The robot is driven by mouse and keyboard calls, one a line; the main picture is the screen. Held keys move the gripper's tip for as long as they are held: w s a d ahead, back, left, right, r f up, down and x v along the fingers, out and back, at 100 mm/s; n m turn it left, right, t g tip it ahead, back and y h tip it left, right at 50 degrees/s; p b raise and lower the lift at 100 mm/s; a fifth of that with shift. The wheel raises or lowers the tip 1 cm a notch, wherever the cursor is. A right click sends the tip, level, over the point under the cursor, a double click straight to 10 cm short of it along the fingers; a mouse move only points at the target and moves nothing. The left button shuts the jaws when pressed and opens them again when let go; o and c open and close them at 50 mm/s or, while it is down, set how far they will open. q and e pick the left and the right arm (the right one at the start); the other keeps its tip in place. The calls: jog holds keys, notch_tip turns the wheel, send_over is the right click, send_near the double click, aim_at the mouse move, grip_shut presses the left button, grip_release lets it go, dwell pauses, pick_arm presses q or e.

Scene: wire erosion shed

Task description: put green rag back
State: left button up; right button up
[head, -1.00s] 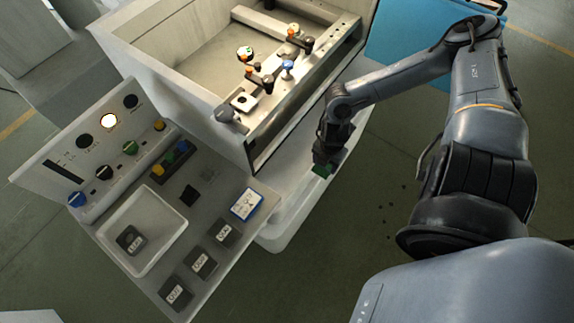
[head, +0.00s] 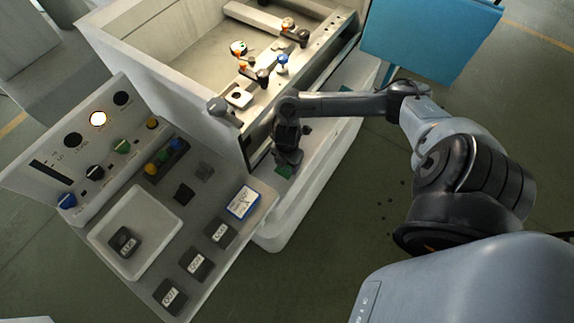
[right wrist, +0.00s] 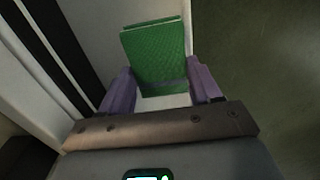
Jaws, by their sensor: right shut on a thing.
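The green rag (right wrist: 155,55) is a folded, textured green cloth held between the two fingers of my right gripper (right wrist: 160,90) in the right wrist view. In the head view the rag (head: 284,171) is a small green patch just below my right gripper (head: 287,158). The gripper is shut on it, over the white ledge (head: 317,178) at the foot of the machine's tank. I cannot tell whether the rag touches the ledge. My left gripper is not in view.
The white machine tank (head: 165,62) with clamps and knobs stands behind. The control panel (head: 190,215) to the left carries knobs, a white tray (head: 98,236), several dark labelled blocks and a blue-edged card (head: 243,202). A blue panel (head: 432,30) stands at the upper right.

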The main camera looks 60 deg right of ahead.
aim_at(287, 166)
notch_tip(287, 166, down, 3)
jog(key=shift+f+b, duration=0.2)
jog(key=shift+b, duration=0.35)
jog(key=shift+f, duration=0.3)
jog(key=shift+f, duration=0.1)
jog(key=shift+f, duration=0.1)
jog(key=o, duration=1)
notch_tip(287, 166, up, 12)
jog(key=p, duration=0.3)
jog(key=shift+p, duration=0.4)
jog(key=shift+r, duration=0.2)
